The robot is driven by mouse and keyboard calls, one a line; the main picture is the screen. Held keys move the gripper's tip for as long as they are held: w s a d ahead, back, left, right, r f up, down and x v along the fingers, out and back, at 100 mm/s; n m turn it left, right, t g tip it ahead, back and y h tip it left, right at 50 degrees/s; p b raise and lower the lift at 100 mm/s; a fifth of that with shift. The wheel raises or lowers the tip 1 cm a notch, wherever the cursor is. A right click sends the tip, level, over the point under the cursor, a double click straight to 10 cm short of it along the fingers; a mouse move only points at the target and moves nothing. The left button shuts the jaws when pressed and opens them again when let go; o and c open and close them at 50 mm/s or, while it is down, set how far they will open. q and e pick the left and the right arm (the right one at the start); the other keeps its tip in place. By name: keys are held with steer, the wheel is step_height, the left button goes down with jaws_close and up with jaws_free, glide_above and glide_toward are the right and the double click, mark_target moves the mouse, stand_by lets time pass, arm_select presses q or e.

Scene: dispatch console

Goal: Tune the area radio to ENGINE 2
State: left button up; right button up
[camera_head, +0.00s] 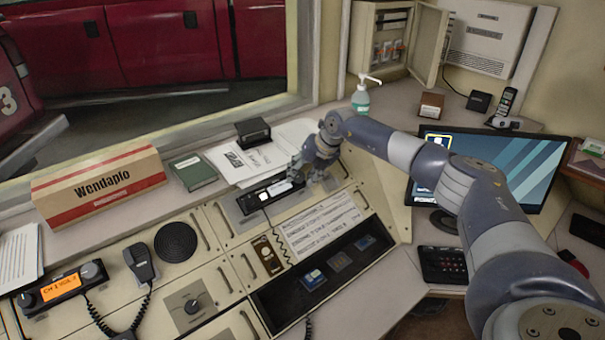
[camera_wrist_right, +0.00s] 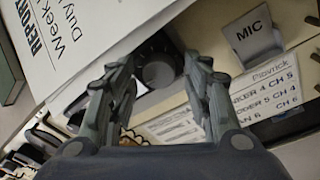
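A black radio (camera_head: 245,204) with a lit pale display is set in the console's middle; its display text is too small to read. In the right wrist view, a round black knob (camera_wrist_right: 157,70) lies between the fingers of my right gripper (camera_wrist_right: 158,66). The fingers stand apart on either side of the knob, with no clear contact. In the head view, my right gripper (camera_head: 302,172) is at the radio's right end and hides the knob. A printed channel card (camera_head: 320,224) lies just below; the wrist view shows part of its list. My left gripper is not in view.
A second radio (camera_head: 62,289) at the left has an orange display reading CH 1 and a corded microphone (camera_head: 140,262). A monitor (camera_head: 500,165) stands right.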

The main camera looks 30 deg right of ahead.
steer(key=c, duration=0.7)
steer(key=shift+m, duration=0.4)
steer(key=m+p, duration=0.2)
steer(key=m, duration=0.1)
steer(key=shift+r, duration=0.1)
steer(key=shift+m+t+p, duration=0.4)
steer(key=shift+m+p, duration=0.6)
steer(key=shift+m, duration=0.6)
steer(key=o, duration=1)
steer(key=shift+o, duration=0.2)
